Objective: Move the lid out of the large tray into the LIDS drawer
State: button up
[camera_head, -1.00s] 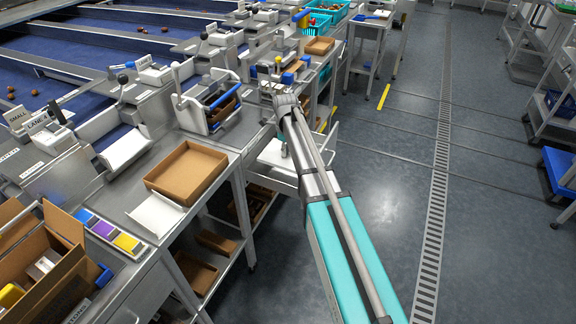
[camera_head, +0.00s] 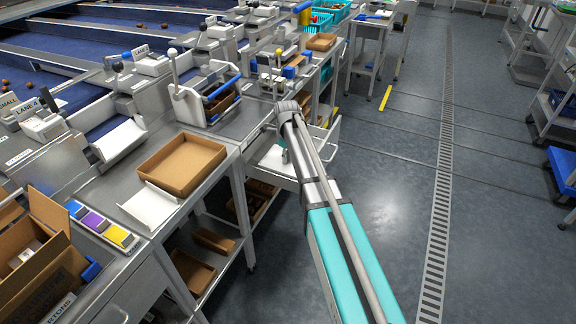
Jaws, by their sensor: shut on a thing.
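My arm reaches from the bottom right to the bench edge, and its far end is over an open drawer (camera_head: 273,164) with a pale interior. I cannot read a label on this drawer. My gripper is hidden behind the arm's end, so its jaws and anything in them do not show. A large shallow brown cardboard tray (camera_head: 168,181) lies on the near bench and looks empty. I cannot make out a lid anywhere.
An open cardboard box (camera_head: 62,277) stands at the lower left beside coloured blocks (camera_head: 97,222). A blue-handled machine (camera_head: 208,98) stands behind the tray. Smaller brown trays (camera_head: 193,272) sit on the shelf below.

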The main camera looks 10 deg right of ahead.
aim_at(287, 164)
jog(key=shift+f, duration=0.1)
jog(key=shift+f+b, duration=1.8)
jog(key=shift+b, duration=0.1)
jog(key=shift+f, duration=0.15)
jog(key=o, duration=1)
jog(key=shift+c, duration=0.2)
jog(key=shift+r, duration=0.2)
notch_tip(287, 164, up, 12)
jog(key=p, duration=1.2)
